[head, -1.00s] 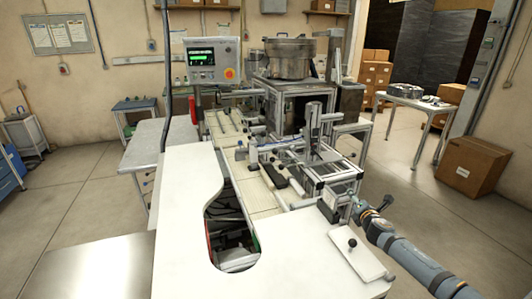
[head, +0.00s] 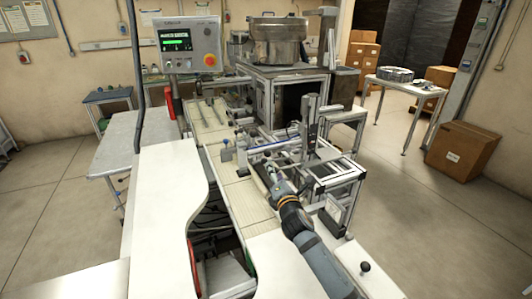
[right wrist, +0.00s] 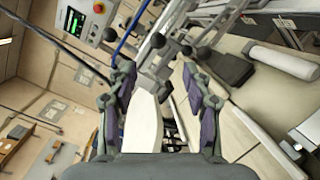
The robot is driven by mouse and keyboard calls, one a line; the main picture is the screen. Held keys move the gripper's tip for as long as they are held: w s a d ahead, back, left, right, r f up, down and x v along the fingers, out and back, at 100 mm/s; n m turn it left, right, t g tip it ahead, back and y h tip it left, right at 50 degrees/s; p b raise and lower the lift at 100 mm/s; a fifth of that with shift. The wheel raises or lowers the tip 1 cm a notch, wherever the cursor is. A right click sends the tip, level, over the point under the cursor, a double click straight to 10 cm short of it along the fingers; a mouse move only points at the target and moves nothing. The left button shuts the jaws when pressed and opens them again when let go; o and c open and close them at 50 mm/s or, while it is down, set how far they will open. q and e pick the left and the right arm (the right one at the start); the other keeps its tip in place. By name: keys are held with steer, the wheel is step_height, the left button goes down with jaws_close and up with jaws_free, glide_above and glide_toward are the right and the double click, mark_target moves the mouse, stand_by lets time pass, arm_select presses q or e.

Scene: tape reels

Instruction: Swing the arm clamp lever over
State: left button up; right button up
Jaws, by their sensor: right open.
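My right gripper (head: 266,170) reaches in from the lower right in the head view, over the machine's conveyor side, left of the aluminium frame. In the right wrist view the gripper (right wrist: 160,82) is open, its purple-padded fingers apart with nothing held between them. Just beyond the fingertips are grey bars with dark ball knobs; one ball-ended lever (right wrist: 157,41) stands between and ahead of the fingers. I cannot tell for sure which bar is the arm clamp lever. In the head view the arm hides much of this area. My left gripper is not in view.
The aluminium frame (head: 338,170) with an upright post stands right of my gripper. A control panel (head: 189,45) with a green screen and the metal bowl feeder (head: 277,40) stand behind. The white worktop (head: 165,215) is mostly bare.

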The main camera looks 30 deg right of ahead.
mark_target(269, 155)
steer(key=x, duration=0.3)
steer(key=p+x, duration=0.1)
steer(key=x, duration=0.3)
steer(key=shift+w+d+r+p, duration=0.15)
steer(key=shift+w+r+p, duration=0.05)
steer(key=shift+w+p, duration=0.1)
steer(key=shift+x, duration=0.95)
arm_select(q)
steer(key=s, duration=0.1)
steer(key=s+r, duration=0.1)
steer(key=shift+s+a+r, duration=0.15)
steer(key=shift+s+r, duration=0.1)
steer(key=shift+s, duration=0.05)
arm_select(e)
jaws_close()
